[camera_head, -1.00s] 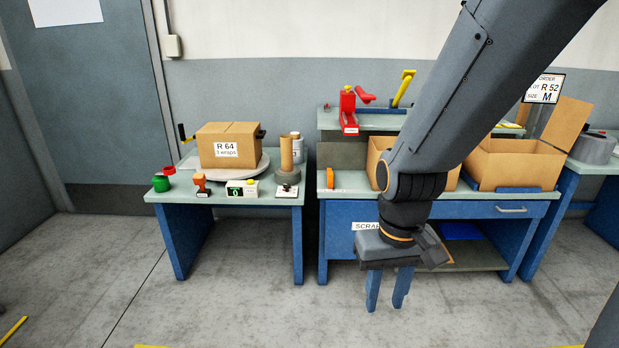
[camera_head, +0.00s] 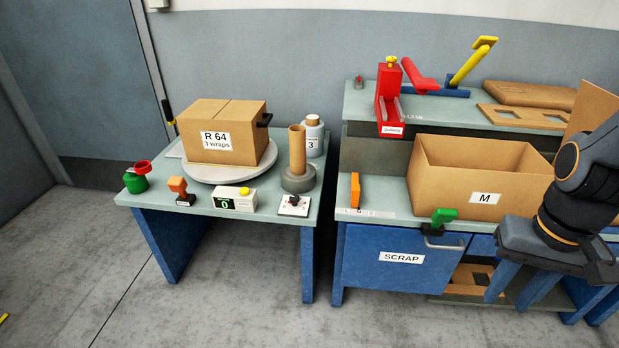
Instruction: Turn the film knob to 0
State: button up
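A small dark knob (camera_head: 294,200) sits on a white plate (camera_head: 286,210) at the front right of the left table; it looks like the film knob, but its setting is too small to read. My gripper (camera_head: 514,297) is far to the right of it, in front of the right bench. Its two blue fingers point down, apart, with nothing seen between them. No contact with the knob shows.
The floor in front is clear.

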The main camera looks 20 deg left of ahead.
aim_at(294, 199)
jog(key=u, duration=0.45)
jog(key=i, duration=1)
jog(key=u, duration=0.95)
jog(key=i, duration=0.35)
jog(key=u, duration=0.25)
